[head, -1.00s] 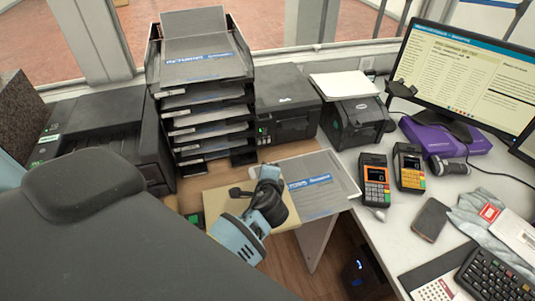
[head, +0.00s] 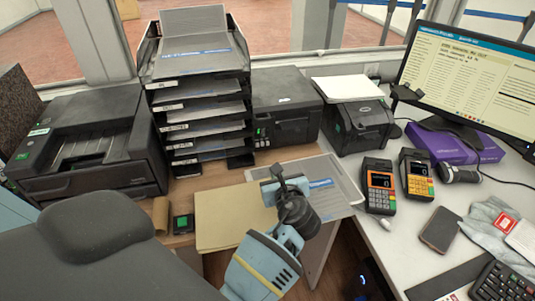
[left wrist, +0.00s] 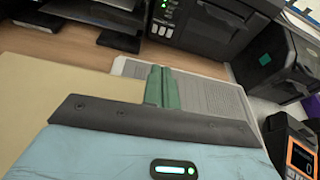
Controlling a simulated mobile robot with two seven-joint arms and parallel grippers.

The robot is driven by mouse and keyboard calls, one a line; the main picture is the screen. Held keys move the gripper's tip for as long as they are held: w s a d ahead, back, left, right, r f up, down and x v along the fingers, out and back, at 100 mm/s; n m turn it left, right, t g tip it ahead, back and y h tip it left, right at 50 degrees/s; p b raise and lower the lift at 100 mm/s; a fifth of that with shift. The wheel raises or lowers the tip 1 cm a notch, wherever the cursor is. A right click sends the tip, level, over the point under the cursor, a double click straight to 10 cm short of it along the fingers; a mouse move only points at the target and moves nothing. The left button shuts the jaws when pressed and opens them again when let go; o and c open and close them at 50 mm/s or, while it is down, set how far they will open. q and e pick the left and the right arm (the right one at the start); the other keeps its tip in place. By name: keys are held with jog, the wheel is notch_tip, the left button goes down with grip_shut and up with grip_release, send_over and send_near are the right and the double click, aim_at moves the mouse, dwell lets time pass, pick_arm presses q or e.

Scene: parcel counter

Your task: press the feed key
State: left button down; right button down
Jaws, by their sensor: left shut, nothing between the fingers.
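A black label printer (head: 285,112) stands at the back, right of the tray stack, with small green-lit keys (head: 262,131) on its front. It also shows at the top of the left wrist view (left wrist: 205,22). A smaller black printer (head: 358,126) stands to its right, with a green mark. No readable label shows which key is the feed key. My left gripper (head: 277,180) is shut and empty, over the beige envelope and grey printed mailer, in front of the larger printer and apart from it. Its green fingers show together in the left wrist view (left wrist: 160,88). My right gripper is not in view.
A tray stack (head: 200,95) and a wide black printer (head: 85,145) stand left. A beige envelope (head: 225,215) and grey mailer (head: 338,175) lie on the wooden counter. Two card terminals (head: 379,186) (head: 416,174) and a phone (head: 439,229) lie right. A small green-screened device (head: 183,223) sits near the counter's front.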

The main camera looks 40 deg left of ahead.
pick_arm(q)
jog(key=shift+d+m, duration=0.1)
jog(key=shift+m, duration=0.2)
jog(key=shift+r, duration=0.1)
jog(key=b, duration=0.2)
send_near(263, 145)
jog(key=x, duration=0.5)
jog(key=shift+w+f, duration=0.1)
jog(key=shift+f, duration=0.15)
jog(key=shift+w+a, duration=0.35)
jog(key=shift+a, duration=0.2)
